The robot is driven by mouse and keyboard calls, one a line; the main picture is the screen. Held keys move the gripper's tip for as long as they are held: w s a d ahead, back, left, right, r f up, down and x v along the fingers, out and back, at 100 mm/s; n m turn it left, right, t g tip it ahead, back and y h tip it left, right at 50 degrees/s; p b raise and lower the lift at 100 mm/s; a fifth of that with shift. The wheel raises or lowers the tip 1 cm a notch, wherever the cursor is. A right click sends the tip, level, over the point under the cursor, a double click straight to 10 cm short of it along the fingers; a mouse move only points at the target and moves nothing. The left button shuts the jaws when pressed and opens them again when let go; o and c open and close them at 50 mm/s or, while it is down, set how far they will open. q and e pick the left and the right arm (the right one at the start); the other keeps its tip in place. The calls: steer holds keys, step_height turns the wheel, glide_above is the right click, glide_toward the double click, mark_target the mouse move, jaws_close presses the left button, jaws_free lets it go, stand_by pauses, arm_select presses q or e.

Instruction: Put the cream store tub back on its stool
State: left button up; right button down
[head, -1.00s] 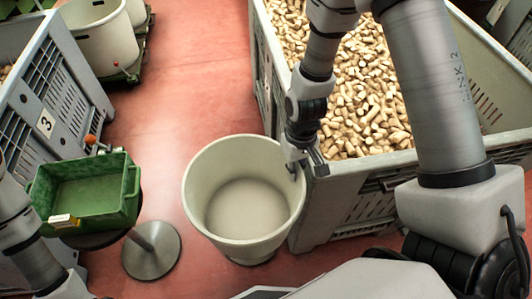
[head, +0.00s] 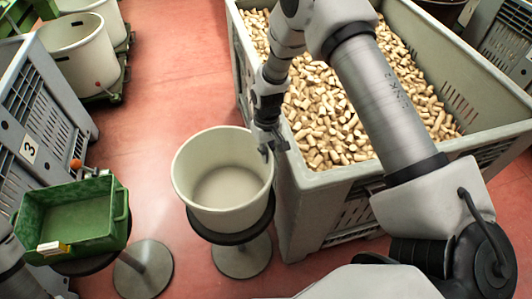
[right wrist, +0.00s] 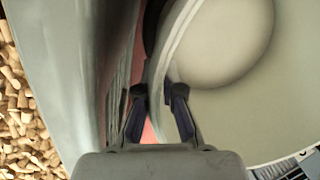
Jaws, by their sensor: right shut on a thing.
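The cream store tub (head: 181,204) is upright and looks empty in the head view. Its base is at the round dark top of its stool (head: 262,226), overlapping most of it; I cannot tell whether its full weight rests there. My right gripper (head: 269,150) is shut on the tub's right rim. In the right wrist view the fingers (right wrist: 156,95) straddle the wall of the tub (right wrist: 235,110), one inside and one outside. Only a part of my left arm shows at the lower left; its gripper is out of view.
A large grey crate (head: 330,183) full of corks (head: 330,115) stands close to the tub's right. A green tray (head: 75,215) sits on another stool (head: 143,268) at the left. A grey crate marked 3 (head: 45,110) and other cream tubs (head: 75,58) stand beyond. Red floor lies between.

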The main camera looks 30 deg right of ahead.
steer(key=shift+f, duration=0.1)
steer(key=c, duration=1.7)
jaws_free()
steer(key=shift+f, duration=0.1)
steer(key=shift+c, duration=0.2)
steer(key=o, duration=0.4)
steer(key=r, duration=0.4)
steer(key=w+r, duration=0.1)
steer(key=r, duration=0.3)
steer(key=d+r, duration=0.1)
steer(key=r, duration=0.3)
steer(key=shift+w+r, duration=0.15)
steer(key=shift+w, duration=0.05)
